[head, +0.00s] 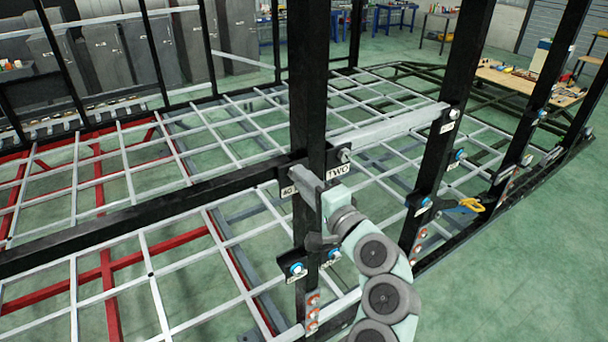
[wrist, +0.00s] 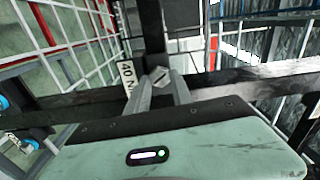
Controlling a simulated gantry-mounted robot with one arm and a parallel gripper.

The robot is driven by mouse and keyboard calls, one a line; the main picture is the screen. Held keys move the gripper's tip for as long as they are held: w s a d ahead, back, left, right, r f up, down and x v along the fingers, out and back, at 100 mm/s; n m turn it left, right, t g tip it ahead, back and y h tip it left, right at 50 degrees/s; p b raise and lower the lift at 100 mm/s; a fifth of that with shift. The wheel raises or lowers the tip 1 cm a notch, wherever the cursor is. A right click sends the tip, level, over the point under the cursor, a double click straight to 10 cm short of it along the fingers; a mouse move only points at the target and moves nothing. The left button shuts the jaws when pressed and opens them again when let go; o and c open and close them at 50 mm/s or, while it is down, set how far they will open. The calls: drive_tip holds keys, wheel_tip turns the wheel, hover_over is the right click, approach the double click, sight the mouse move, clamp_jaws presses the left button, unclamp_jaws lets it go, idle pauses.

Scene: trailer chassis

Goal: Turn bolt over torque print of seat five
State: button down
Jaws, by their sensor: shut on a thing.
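My gripper (head: 308,183) reaches up to the black upright post at the centre of the head view. In the wrist view its two grey fingers (wrist: 157,88) are closed on a grey hex bolt head (wrist: 159,75). A white torque print (wrist: 127,74), reading about "40 N", sits just left of the bolt. The same print (head: 288,190) shows partly in the head view, beside the fingers. The bolt is hidden by the gripper in the head view. I cannot read a seat number for this bolt.
A plate marked "TWO" (head: 338,172) with a bolt (head: 345,155) is just right of my gripper. Blue-ringed bolts (head: 297,269) sit below. More black posts (head: 442,140) stand to the right. A yellow-handled tool (head: 471,205) lies on the frame.

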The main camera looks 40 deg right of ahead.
drive_tip(key=shift+r+m, duration=0.2)
drive_tip(key=shift+m, duration=0.2)
drive_tip(key=c, duration=1.1)
unclamp_jaws()
drive_tip(key=shift+f, duration=0.15)
drive_tip(key=shift+a, duration=0.1)
drive_tip(key=shift+s+a+p, duration=0.2)
drive_tip(key=shift+s+a, duration=0.15)
drive_tip(key=shift+s, duration=1.45)
drive_tip(key=shift+s+a+p, duration=0.15)
drive_tip(key=shift+s+a, duration=0.2)
drive_tip(key=shift+s, duration=1.4)
drive_tip(key=shift+s+a+p, duration=0.2)
drive_tip(key=shift+s+a, duration=0.15)
drive_tip(key=shift+s, duration=1.45)
drive_tip(key=shift+w, duration=0.1)
